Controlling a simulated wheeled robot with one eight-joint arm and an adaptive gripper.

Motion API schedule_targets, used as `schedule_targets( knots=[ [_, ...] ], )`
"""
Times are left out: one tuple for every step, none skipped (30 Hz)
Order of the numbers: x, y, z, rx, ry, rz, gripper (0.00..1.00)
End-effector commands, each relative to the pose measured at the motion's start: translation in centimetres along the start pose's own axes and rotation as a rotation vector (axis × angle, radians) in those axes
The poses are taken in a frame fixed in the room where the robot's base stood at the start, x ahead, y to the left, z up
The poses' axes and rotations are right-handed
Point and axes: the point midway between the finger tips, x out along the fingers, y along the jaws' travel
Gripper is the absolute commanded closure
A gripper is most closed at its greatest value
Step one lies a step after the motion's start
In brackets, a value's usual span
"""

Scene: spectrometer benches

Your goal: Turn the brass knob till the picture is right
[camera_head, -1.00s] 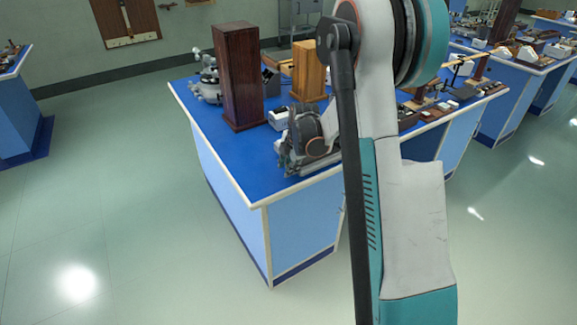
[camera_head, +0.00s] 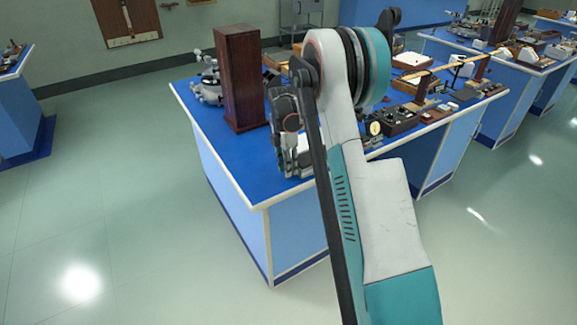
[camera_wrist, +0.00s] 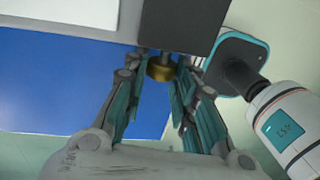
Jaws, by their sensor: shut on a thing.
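In the wrist view the brass knob (camera_wrist: 162,68) sits at the lower edge of a dark face (camera_wrist: 180,20), beside a pale grey body (camera_wrist: 75,12). The fingers of my gripper (camera_wrist: 163,74) are on both sides of the knob, shut on it. The knob's front is partly hidden by the fingers. I cannot see any picture or screen made by the instrument in either view.
A tall dark wooden box (camera_head: 240,80) stands on the blue-topped bench (camera_head: 215,125), left of my arm. A grey metal instrument (camera_head: 208,85) stands behind it. More benches with apparatus (camera_head: 400,115) lie to the right. The floor at left (camera_head: 110,190) is clear.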

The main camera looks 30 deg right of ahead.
Motion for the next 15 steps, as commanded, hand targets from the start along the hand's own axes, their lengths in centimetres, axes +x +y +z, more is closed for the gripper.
schedule_targets(
  knots=[
    [-0.04,0.27,-0.01,-0.001,0.000,-0.030,0.98],
    [-0.01,0.32,0.00,-0.001,-0.001,-0.049,0.98],
    [-0.01,0.32,-0.02,-0.001,-0.001,-0.074,0.98],
    [0.00,0.38,-0.02,-0.001,-0.001,-0.090,0.98],
    [0.00,0.40,-0.03,-0.001,0.000,-0.107,0.98],
    [0.00,0.42,-0.03,-0.001,0.000,-0.126,0.98],
    [0.03,0.44,-0.02,-0.001,-0.001,-0.140,0.98],
    [0.04,0.47,-0.01,0.000,-0.001,-0.152,0.98],
    [0.02,0.45,0.00,0.000,-0.001,-0.167,0.98],
    [0.02,0.48,0.00,0.000,-0.001,-0.176,0.98],
    [0.02,0.50,0.01,0.000,-0.001,-0.185,0.98],
    [0.04,0.50,0.00,0.000,0.000,-0.195,0.98],
    [0.04,0.51,0.00,0.000,0.000,-0.201,0.98],
    [0.04,0.51,0.01,0.000,0.000,-0.206,0.98],
    [0.04,0.51,0.00,0.000,0.000,-0.211,0.98]
  ],
)
